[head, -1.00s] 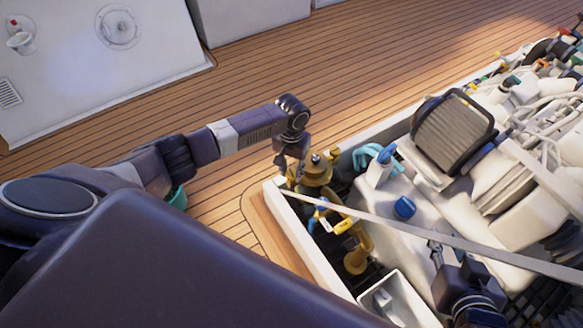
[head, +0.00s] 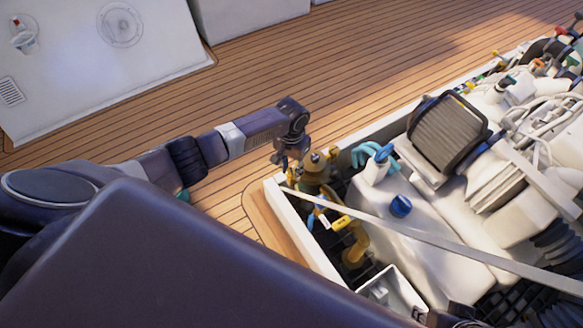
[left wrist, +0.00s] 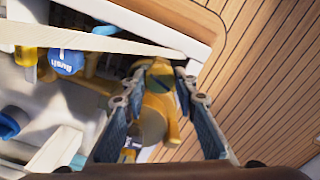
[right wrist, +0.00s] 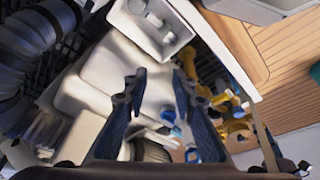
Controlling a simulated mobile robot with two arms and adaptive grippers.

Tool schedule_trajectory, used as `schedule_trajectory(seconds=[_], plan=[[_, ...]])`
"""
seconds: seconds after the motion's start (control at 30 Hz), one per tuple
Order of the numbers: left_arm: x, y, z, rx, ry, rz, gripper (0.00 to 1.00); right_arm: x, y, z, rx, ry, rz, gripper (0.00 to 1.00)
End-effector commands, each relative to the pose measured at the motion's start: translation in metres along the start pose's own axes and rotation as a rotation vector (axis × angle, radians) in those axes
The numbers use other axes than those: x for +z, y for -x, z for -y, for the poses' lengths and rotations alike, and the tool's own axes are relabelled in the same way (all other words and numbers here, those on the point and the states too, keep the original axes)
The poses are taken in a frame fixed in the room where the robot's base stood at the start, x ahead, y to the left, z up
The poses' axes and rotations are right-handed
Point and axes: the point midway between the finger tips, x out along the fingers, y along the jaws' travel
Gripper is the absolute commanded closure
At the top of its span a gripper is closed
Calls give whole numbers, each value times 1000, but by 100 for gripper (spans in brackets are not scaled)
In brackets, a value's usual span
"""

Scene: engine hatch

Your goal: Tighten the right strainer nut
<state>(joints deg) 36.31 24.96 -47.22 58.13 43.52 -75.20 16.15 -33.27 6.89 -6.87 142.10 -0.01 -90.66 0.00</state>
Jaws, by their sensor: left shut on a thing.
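The brass strainer (head: 316,172) stands in the near left corner of the open hatch, with small nuts on its top. My left gripper (head: 287,163) reaches down to its left side from above. In the left wrist view, the left gripper's fingers (left wrist: 160,78) are shut on a brass nut (left wrist: 159,70) above the yellow strainer body (left wrist: 153,120). I cannot tell for certain which strainer nut it is. My right gripper (right wrist: 157,78) is open and empty over the hatch. In the head view only a dark bit of the right arm shows at the bottom edge.
A pale strap (head: 430,238) crosses the hatch beside the strainer. A white tank with a blue cap (head: 401,205), a blue-topped bottle (head: 379,165), a white bin (head: 394,290) and the engine (head: 448,130) crowd the hatch. The wooden deck (head: 340,70) is clear.

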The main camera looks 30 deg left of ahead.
Motion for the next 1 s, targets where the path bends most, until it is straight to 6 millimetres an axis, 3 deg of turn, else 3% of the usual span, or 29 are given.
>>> schedule_trajectory(seconds=[0.37, 0.6, 1.0], plan=[[1, 2, 0, 0, -119, 1, 97, -4, 13, 0, 0, 0, -1, 75], [0, 1, 0, 1, -329, 0, 97, -3, -26, 1, -4, 2, 18, 75], [0, 1, 0, 0, -710, 0, 97, 2, -55, 3, -6, 4, 31, 75]])
